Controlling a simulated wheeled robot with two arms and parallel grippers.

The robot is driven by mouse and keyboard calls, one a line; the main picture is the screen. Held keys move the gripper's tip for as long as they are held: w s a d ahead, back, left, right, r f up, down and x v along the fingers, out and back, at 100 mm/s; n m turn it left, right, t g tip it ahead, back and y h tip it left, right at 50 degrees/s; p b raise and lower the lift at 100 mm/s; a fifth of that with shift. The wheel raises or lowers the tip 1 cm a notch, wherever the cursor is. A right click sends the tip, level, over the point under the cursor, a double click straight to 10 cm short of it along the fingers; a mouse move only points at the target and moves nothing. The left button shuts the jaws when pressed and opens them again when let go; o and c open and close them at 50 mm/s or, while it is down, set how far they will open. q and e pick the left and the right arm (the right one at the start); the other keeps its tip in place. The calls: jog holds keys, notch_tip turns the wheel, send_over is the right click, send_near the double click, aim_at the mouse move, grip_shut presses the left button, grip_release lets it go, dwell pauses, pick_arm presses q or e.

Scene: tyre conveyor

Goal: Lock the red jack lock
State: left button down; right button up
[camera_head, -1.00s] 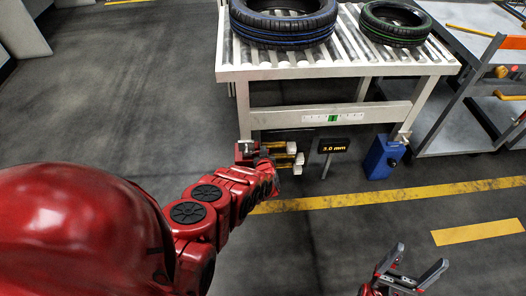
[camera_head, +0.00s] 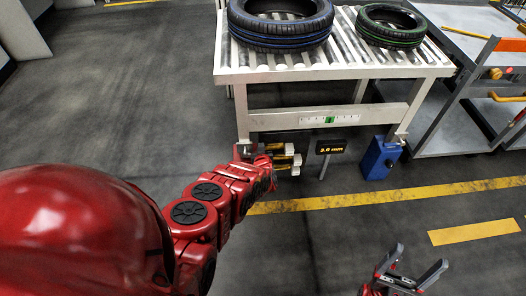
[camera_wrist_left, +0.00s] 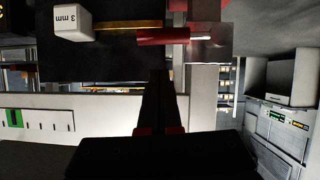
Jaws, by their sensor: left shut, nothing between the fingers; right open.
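A red bar (camera_wrist_left: 163,35), which looks like the red jack's lock, lies across the top of the left wrist view. My left gripper (camera_wrist_left: 160,78) is shut and empty, with its dark fingertips just below the bar and seemingly apart from it. In the head view the red jack (camera_head: 243,151) is by the conveyor's left leg, mostly hidden behind my left arm, and that gripper is hard to make out there. My right gripper (camera_head: 414,263) is open and empty at the bottom right, away from the conveyor.
A blue jack (camera_head: 380,158) stands by the right leg. The roller conveyor (camera_head: 330,72) carries two tyres. Floor in front is clear.

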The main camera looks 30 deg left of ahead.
pick_arm(q)
jog(key=r+p+v, duration=0.1)
jog(key=p+v, duration=0.5)
jog(key=v, duration=0.4)
jog(key=shift+w+r, duration=0.15)
jog(key=shift+d, duration=0.2)
